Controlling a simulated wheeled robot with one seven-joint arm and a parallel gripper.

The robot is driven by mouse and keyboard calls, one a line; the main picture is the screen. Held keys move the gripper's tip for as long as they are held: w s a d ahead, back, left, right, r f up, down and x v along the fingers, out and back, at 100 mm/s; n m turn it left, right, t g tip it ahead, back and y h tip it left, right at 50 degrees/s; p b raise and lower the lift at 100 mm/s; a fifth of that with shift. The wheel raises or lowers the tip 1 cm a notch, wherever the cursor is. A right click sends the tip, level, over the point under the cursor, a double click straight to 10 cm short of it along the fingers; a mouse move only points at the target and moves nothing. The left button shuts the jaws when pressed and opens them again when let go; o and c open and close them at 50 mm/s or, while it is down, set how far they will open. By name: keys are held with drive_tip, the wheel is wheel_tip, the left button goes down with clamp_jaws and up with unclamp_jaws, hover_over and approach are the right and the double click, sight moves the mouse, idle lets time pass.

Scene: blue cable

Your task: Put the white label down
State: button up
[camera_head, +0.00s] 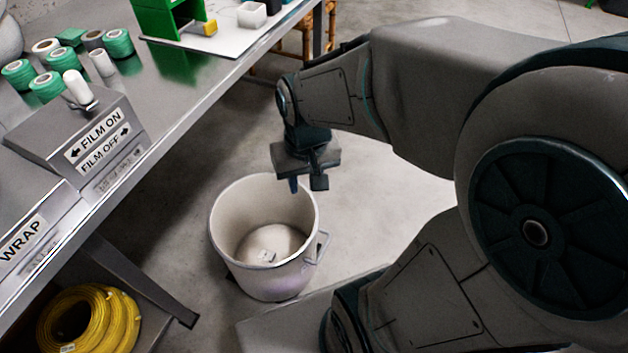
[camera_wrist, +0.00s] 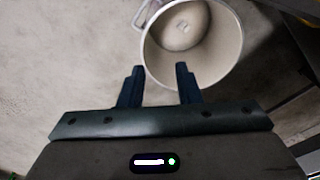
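A small white piece, seemingly the white label (camera_head: 267,257), lies on the bottom inside a pale bucket (camera_head: 217,222). It also shows as a small light patch in the wrist view (camera_wrist: 183,27), on the floor of the bucket (camera_wrist: 238,50). My gripper (camera_head: 307,186) hangs pointing down over the bucket's far right rim, above it. In the wrist view my gripper (camera_wrist: 158,80) has its two fingers apart with nothing between them. The right finger overlaps the bucket's near rim in that view.
A steel table (camera_head: 180,105) on the left carries green rolls (camera_head: 118,43), a film switch box (camera_head: 85,135) and a green holder (camera_head: 165,18). A yellow coil (camera_head: 92,320) lies below the table. Concrete floor around the bucket is mostly clear.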

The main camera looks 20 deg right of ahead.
drive_tip(key=s, duration=0.1)
drive_tip(key=s+r, duration=0.1)
drive_tip(key=s, duration=0.1)
drive_tip(key=shift+s+d+r+n, duration=0.2)
drive_tip(key=shift+d+r+n, duration=0.15)
drive_tip(key=shift+d+n, duration=0.05)
idle(0.7)
clamp_jaws()
